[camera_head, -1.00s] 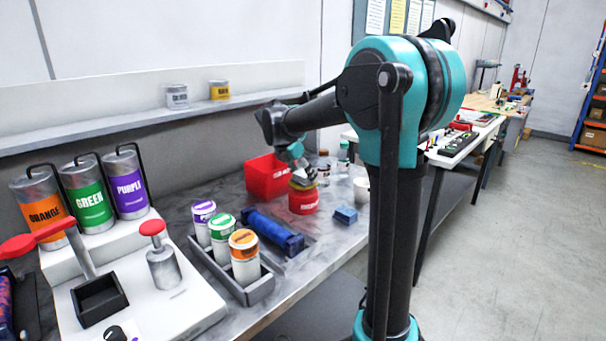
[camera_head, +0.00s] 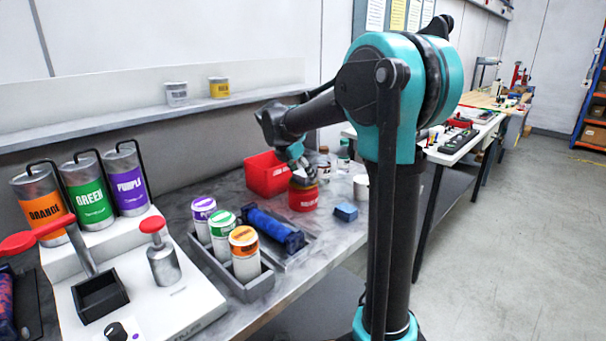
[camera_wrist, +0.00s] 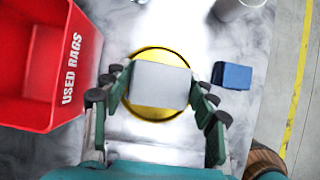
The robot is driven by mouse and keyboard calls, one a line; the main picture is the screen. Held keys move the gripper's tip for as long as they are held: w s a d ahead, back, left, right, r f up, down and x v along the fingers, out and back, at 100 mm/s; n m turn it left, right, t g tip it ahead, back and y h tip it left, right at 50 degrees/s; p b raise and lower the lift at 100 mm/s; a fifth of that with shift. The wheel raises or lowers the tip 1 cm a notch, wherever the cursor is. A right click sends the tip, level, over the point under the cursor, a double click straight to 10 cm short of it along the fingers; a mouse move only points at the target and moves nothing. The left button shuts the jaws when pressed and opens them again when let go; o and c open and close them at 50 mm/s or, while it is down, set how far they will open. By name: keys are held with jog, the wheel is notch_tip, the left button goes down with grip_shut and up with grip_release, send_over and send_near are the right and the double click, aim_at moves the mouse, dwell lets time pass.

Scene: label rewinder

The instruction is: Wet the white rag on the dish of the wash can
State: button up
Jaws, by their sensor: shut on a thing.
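The wash can is the red can (camera_head: 303,199) on the bench, with a round yellow dish (camera_wrist: 156,109) on top in the wrist view. The white rag (camera_wrist: 160,84) shows as a pale grey-white block between my fingers, over the dish. My gripper (camera_wrist: 160,88) is shut on the rag, one finger on each side. The rag covers the middle of the dish; I cannot tell whether it touches or is pressed down.
A red used-rags bin (camera_wrist: 45,60) stands close left of the can. A blue block (camera_wrist: 232,75) lies to the right. A white cup (camera_head: 361,187) and small bottles stand behind.

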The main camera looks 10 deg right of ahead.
jog(key=shift+r, duration=0.1)
dwell(0.3)
jog(key=shift+r, duration=3.4)
